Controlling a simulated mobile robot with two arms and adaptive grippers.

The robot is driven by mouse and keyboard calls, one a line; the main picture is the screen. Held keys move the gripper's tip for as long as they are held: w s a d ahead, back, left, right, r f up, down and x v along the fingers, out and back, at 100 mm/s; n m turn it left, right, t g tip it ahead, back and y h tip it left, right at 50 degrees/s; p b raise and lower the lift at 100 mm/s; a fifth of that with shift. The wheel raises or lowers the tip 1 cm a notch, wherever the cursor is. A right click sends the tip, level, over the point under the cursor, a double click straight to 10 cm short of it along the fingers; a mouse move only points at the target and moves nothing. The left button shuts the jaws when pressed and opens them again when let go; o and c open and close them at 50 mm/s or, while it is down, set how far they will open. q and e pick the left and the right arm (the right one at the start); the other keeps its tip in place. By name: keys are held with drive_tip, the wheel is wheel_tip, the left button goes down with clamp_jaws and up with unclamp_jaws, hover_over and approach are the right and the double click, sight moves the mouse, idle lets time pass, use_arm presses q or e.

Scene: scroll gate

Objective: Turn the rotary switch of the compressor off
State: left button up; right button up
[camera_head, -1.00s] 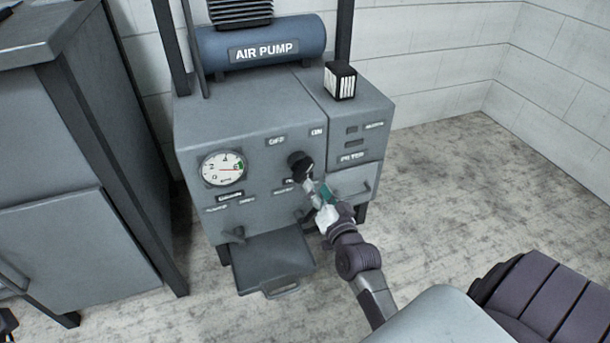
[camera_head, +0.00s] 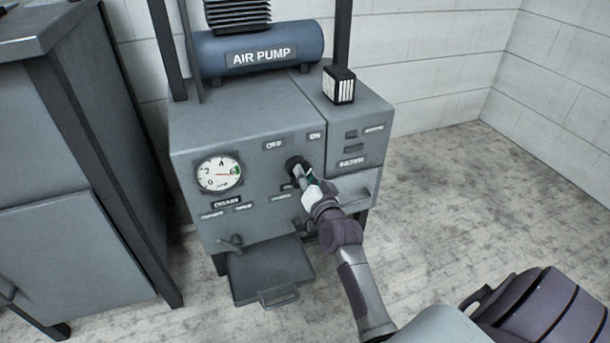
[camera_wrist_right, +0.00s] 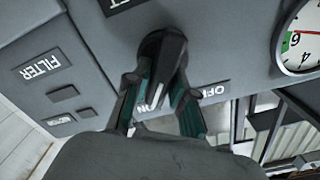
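The compressor is a grey cabinet (camera_head: 260,178) under a blue tank marked AIR PUMP (camera_head: 262,52). Its black rotary switch (camera_head: 294,163) is on the front face, below the OFF label (camera_head: 273,145) and ON label (camera_head: 315,136). My right gripper (camera_head: 304,174) is at the switch and partly hides it. In the right wrist view the switch (camera_wrist_right: 167,50) lies between the two teal-padded fingers (camera_wrist_right: 158,92), which stand apart on either side of it. I cannot tell whether they touch it. The OFF label (camera_wrist_right: 214,92) shows beside the right-hand finger. My left gripper is out of view.
A round gauge (camera_head: 219,174) is left of the switch. A small lever (camera_head: 230,242) and a protruding tray (camera_head: 270,268) are below. A black-and-white box (camera_head: 339,85) sits on top. A grey cabinet (camera_head: 75,235) stands to the left; floor at right (camera_head: 440,195) is clear.

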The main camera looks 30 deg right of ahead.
clamp_jaws()
